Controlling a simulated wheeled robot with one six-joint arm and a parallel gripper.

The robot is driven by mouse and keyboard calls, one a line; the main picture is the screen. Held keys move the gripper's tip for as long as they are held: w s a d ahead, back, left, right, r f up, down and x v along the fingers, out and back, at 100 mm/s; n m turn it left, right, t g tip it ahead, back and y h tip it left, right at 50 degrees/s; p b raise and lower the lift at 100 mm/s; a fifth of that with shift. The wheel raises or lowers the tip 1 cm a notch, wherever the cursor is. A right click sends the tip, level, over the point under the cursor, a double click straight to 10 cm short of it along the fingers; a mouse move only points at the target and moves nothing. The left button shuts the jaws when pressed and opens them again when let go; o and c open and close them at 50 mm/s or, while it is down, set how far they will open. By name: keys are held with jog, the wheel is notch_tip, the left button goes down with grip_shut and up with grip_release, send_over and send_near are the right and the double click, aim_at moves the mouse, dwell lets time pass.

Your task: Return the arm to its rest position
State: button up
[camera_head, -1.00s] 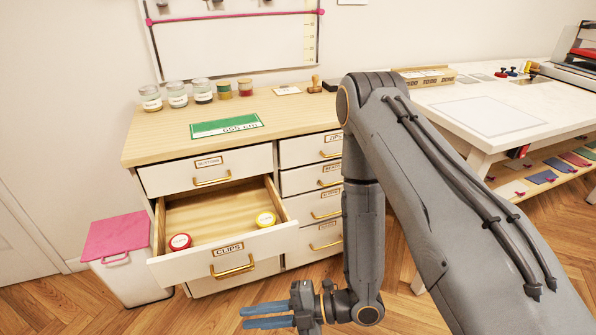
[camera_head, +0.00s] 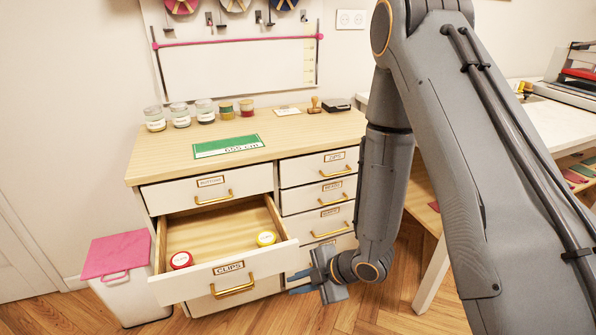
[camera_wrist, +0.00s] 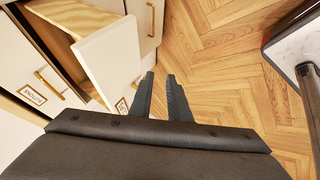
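My arm reaches in from the right in the head view, its upper link high in the picture and its forearm hanging down. My gripper (camera_head: 291,283) is at the low end, just right of the open drawer's front as seen in the picture. In the wrist view my gripper (camera_wrist: 161,76) shows two dark fingers with a gap between them and nothing held. The wrist view shows the open drawer (camera_wrist: 108,58) left of the fingers.
A white bin with a pink lid (camera_head: 115,257) stands at left. A white table (camera_head: 560,125) stands at right. Wooden floor (camera_wrist: 225,60) lies below the fingers.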

jog(key=w+d+r+m+h, duration=0.2)
jog(key=d+r+m+h, duration=0.5)
jog(key=d+r+m, duration=0.6)
jog(key=s+d+r+m+g+p, duration=0.1)
jog(key=s+d+r+m+g, duration=0.2)
jog(key=s+d+r+m, duration=0.3)
jog(key=s+r+m, duration=0.4)
jog(key=s, duration=0.3)
jog(key=shift+s+d+r+g+h+p, duration=0.15)
jog(key=shift+s+r+g+h+p, duration=0.15)
jog(key=shift+s+r+h+p, duration=0.1)
dwell(1.4)
